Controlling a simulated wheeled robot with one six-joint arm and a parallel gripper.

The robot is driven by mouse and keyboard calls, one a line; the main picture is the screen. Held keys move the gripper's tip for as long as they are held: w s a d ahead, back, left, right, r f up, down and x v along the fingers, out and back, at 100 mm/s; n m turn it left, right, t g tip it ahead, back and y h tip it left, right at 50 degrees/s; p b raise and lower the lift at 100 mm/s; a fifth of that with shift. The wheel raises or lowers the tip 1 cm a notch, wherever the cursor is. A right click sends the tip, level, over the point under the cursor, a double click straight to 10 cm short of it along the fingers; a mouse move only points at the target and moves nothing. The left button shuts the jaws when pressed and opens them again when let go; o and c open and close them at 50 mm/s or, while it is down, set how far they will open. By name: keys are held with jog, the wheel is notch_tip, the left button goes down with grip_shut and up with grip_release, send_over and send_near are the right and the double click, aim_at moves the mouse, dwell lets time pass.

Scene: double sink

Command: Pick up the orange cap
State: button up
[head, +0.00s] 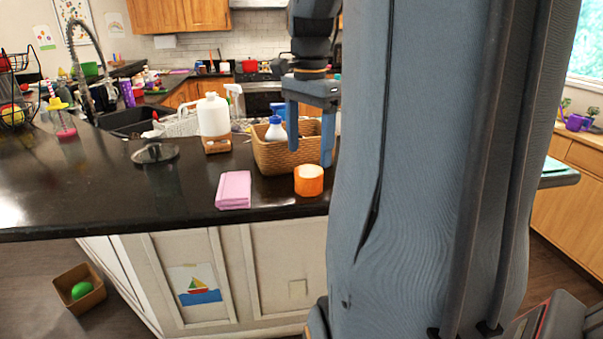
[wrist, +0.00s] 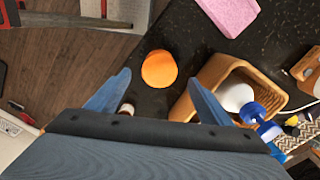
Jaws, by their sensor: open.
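The orange cap (head: 309,181) is a short round orange piece with a paler top, on the black counter near its front edge. In the wrist view the orange cap (wrist: 159,68) shows as an orange disc between and just beyond the fingertips. My gripper (head: 310,157) points down above the cap in the head view, fingers apart and nothing between them. The right finger seems to pass just behind or beside the cap's top; whether they touch I cannot tell. In the wrist view my gripper (wrist: 160,78) is also open.
A wicker basket (head: 262,157) with a blue-topped white bottle (head: 275,129) stands close behind the cap. A folded pink cloth (head: 234,190) lies to its left. A white jug (head: 213,116) stands farther back. The counter's front edge is close.

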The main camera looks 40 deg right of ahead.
aim_at(310, 170)
notch_tip(310, 170, down, 7)
jog(key=shift+s+r+p, duration=0.1)
jog(key=shift+r+p, duration=0.1)
jog(key=shift+p, duration=0.9)
jog(key=c, duration=1.1)
